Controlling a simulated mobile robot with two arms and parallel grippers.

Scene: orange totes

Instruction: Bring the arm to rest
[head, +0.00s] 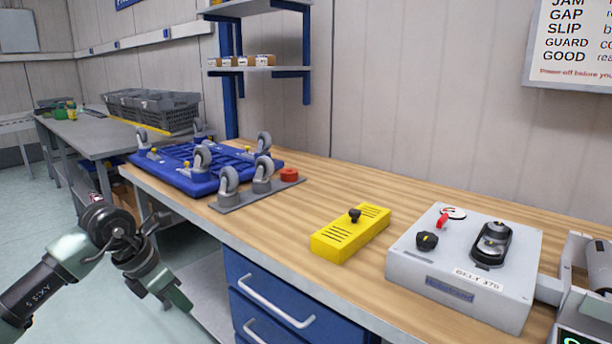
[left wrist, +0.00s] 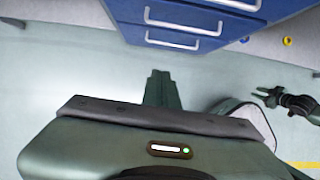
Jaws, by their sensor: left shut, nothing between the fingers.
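My left arm comes in from the left in the head view. Its gripper (head: 182,302) hangs in front of the workbench, low beside the blue drawers, clear of the bench top. Its fingers (left wrist: 162,90) are together and empty in the left wrist view, pointing toward the floor and the drawer front. What looks like my right gripper (left wrist: 266,96) shows small and dark at the right of the left wrist view, over the floor.
The wooden workbench (head: 330,190) holds a blue caster base (head: 190,180), a yellow block (head: 350,232) and a grey control box (head: 465,260) with a red switch. Blue drawers (head: 270,300) are below. A grey table with dark crates (head: 150,108) stands behind. Floor at left is open.

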